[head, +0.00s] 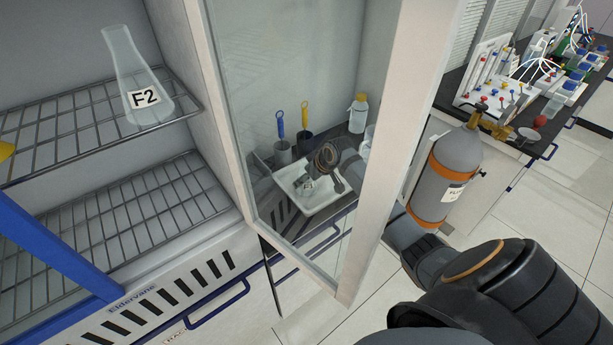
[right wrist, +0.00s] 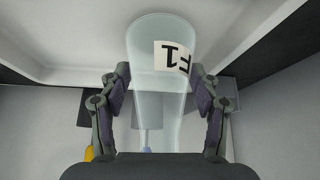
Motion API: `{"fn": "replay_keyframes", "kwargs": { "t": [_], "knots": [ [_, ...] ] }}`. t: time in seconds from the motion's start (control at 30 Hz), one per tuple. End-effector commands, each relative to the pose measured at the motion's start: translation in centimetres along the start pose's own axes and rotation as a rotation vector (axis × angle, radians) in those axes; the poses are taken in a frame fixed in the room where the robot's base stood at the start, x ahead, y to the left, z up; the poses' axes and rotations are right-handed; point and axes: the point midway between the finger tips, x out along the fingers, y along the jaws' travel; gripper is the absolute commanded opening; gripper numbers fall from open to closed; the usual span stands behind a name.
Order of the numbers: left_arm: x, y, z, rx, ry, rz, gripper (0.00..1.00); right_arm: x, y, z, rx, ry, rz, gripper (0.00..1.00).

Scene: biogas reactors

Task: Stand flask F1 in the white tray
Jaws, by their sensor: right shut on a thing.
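In the head view my right gripper (head: 312,180) shows through a glass door, over the white tray (head: 325,207) on the counter. A small label shows by the fingers there; the flask's outline is hard to make out. I cannot tell whether the flask touches the tray floor. Pale tray-like walls surround it in the wrist view. My left gripper is in neither view.
The open glass door (head: 352,250) stands between the head camera and the tray. Flask F2 (head: 130,65) stands on a wire shelf (head: 60,135) at left. Two dark holders (head: 284,152) and a capped bottle (head: 358,115) stand behind the tray. A gas cylinder (head: 447,175) is at right.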

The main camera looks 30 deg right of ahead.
Motion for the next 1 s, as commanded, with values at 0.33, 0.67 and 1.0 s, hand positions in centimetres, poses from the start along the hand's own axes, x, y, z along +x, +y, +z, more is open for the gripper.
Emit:
{"fn": "replay_keyframes", "kwargs": {
  "t": [0.33,0.67,1.0],
  "knots": [
    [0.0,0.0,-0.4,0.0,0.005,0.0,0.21,0.4,0.0,0.2,-0.001,0.001,0.0,0.28],
    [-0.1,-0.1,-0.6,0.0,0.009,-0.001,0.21,0.3,0.0,0.2,0.0,0.001,0.0,0.86],
    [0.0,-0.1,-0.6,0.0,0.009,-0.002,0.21,-2.0,0.2,0.1,-0.004,0.002,0.005,0.86]
  ]
}}
